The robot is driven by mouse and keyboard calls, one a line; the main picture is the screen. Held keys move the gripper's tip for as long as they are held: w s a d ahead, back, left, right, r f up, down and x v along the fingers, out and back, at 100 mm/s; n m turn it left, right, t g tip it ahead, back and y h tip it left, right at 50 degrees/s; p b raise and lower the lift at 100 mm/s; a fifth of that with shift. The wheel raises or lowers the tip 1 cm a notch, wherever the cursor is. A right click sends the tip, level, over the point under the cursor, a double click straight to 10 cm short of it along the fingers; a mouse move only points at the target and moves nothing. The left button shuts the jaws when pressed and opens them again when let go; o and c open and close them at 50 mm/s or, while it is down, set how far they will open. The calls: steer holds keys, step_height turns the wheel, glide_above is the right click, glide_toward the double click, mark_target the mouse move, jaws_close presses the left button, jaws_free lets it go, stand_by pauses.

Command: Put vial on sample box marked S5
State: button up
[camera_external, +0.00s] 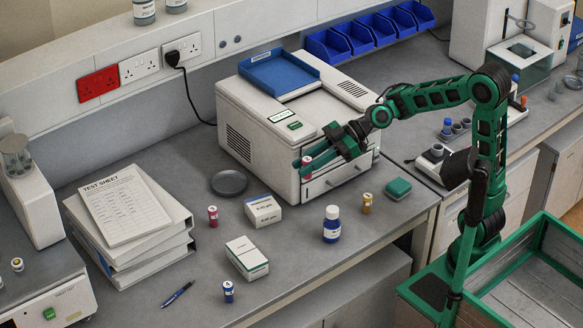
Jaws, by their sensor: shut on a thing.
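My gripper (304,166) is shut on a small red vial (307,160) with a pale cap. It holds the vial above the bench, in front of the white machine (285,128). Two white boxes stand on the bench below and left of the gripper: one nearer the machine (263,211) and a longer one (246,259) closer to the front. Their markings are too small to read, so I cannot tell which is S5. Other vials stand upright on the bench: a red one (213,217), a blue one (228,292) and a yellow one (367,203).
A dark round dish (229,183) lies beside the machine. Binders (130,238) fill the left, and a blue pen (178,293) lies in front. Bare bench surrounds the boxes.

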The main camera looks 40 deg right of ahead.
steer(key=s+a, duration=0.5)
steer(key=a, duration=0.4)
steer(key=s+a, duration=0.5)
steer(key=a, duration=0.5)
steer(key=s+a, duration=0.5)
steer(key=a, duration=0.4)
glide_above(246, 252)
step_height(246, 252, down, 8)
steer(key=shift+w+r, duration=0.1)
steer(key=shift+r, duration=0.1)
steer(key=shift+f, duration=2)
steer(key=shift+f, duration=0.1)
steer(key=o, duration=1)
